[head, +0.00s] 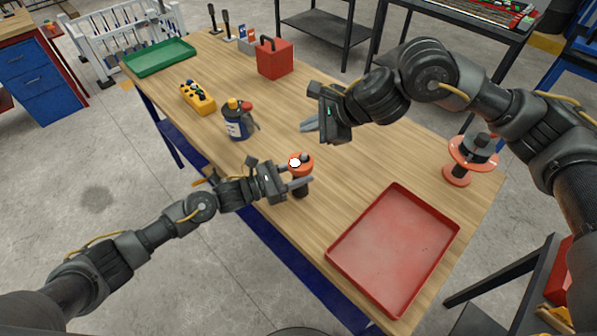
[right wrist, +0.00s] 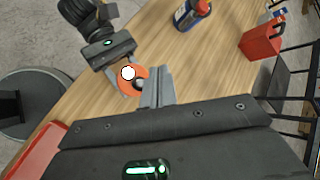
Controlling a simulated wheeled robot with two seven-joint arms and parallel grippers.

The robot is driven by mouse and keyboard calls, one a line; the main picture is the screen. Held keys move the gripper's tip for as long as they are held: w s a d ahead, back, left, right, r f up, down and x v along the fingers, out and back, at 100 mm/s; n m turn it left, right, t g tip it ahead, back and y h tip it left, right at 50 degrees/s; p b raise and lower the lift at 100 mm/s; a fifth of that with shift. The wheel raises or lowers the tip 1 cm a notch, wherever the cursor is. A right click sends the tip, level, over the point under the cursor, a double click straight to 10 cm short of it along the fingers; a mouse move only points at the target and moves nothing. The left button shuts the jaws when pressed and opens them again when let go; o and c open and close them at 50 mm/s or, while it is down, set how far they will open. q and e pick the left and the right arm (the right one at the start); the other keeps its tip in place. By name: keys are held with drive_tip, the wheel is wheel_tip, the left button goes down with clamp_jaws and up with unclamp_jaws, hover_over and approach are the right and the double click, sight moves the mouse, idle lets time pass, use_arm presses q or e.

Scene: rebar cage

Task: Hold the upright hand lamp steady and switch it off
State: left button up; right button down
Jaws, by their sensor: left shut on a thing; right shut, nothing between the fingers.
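The hand lamp (head: 302,161) stands upright near the table's front edge, with an orange head and a dark lower body. A bright white disc and a small grey knob show on its top. My left gripper (head: 299,179) is shut around the lamp's body below the head. The lamp also shows in the right wrist view (right wrist: 131,80), with the left gripper beside it. My right gripper (head: 308,126) is shut and empty, above the table and behind the lamp in the head view. Its fingers (right wrist: 156,86) appear just right of the lamp's head in the wrist view.
A red tray (head: 395,250) lies right of the lamp. A blue bottle (head: 236,122), a yellow control box (head: 198,97) and a red box (head: 275,58) stand farther left and back. An orange spool (head: 472,155) stands at the right edge. Bare wood surrounds the lamp.

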sight(302, 153)
wheel_tip(302, 153, down, 7)
drive_tip(key=shift+f, duration=0.3)
idle(2.1)
drive_tip(key=shift+f, duration=0.35)
drive_tip(key=shift+r, duration=0.45)
idle(0.3)
wheel_tip(302, 153, up, 6)
idle(0.5)
